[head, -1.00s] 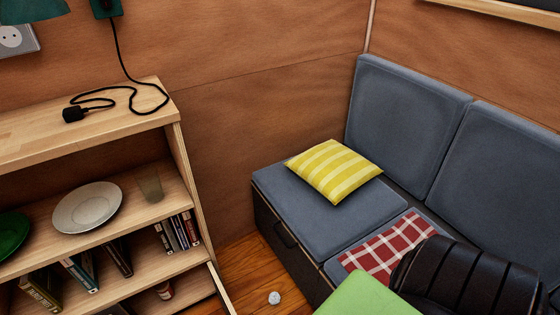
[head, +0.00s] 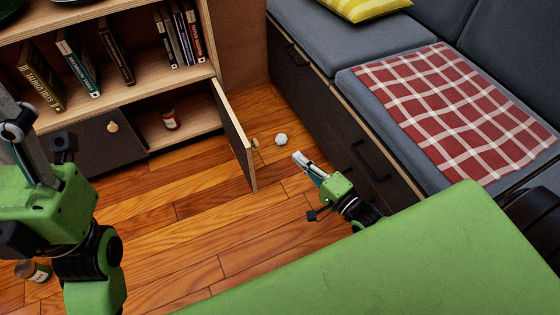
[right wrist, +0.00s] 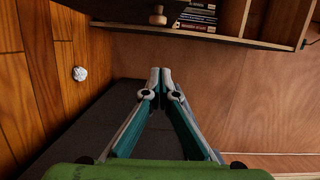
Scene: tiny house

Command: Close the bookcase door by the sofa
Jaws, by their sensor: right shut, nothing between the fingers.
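The bookcase door (head: 233,130) is a dark panel with a pale wooden edge. It stands open, swung out from the right end of the bookcase's bottom shelf. Its round wooden knob (head: 255,143) faces the sofa. My right gripper (head: 297,157) is low over the floor, right of the door and apart from the knob. Its fingers are together and empty, as the right wrist view (right wrist: 160,78) also shows. My left gripper (head: 12,125) is at the left edge, partly cut off; its fingertips are unclear.
The bookcase (head: 215,70) holds several books. A closed door (head: 95,145) covers its left bottom part. A jar (head: 170,119) stands inside the open compartment. A white crumpled ball (head: 281,139) lies between door and sofa (head: 340,95). Another jar (head: 32,271) is on the floor.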

